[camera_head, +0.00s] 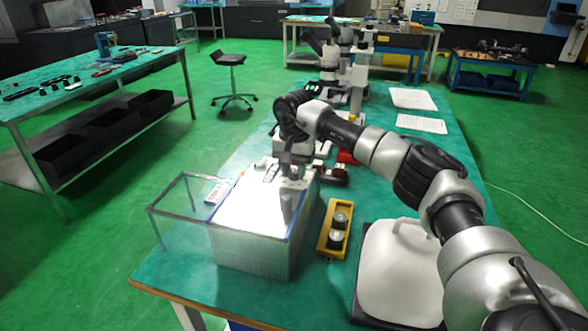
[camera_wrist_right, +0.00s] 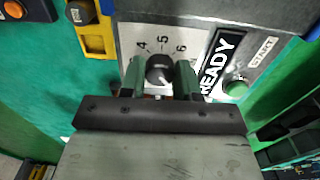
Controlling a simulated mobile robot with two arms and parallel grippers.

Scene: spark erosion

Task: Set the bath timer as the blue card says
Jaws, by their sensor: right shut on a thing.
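The bath (camera_head: 250,258) is a box with a brightly lit top and pale ribbed walls. It stands near the front end of the green bench. In the right wrist view, a black timer knob (camera_wrist_right: 159,70) sits on a white dial plate (camera_wrist_right: 130,38) marked 4, 5 and 6. The knob is below the 5; its pointer is not clear. My right gripper (camera_wrist_right: 160,78) is shut on the knob, one green finger on each side. It also shows in the head view (camera_head: 288,172), above the bath's far right edge. I cannot make out the blue card. My left gripper is out of view.
A READY label (camera_wrist_right: 216,62) and a green START button (camera_wrist_right: 236,88) are right of the dial. A clear lid frame (camera_head: 180,207) juts out left of the bath. A yellow holder (camera_head: 324,238) with metal cylinders stands to its right. Microscopes (camera_head: 357,75) stand farther back.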

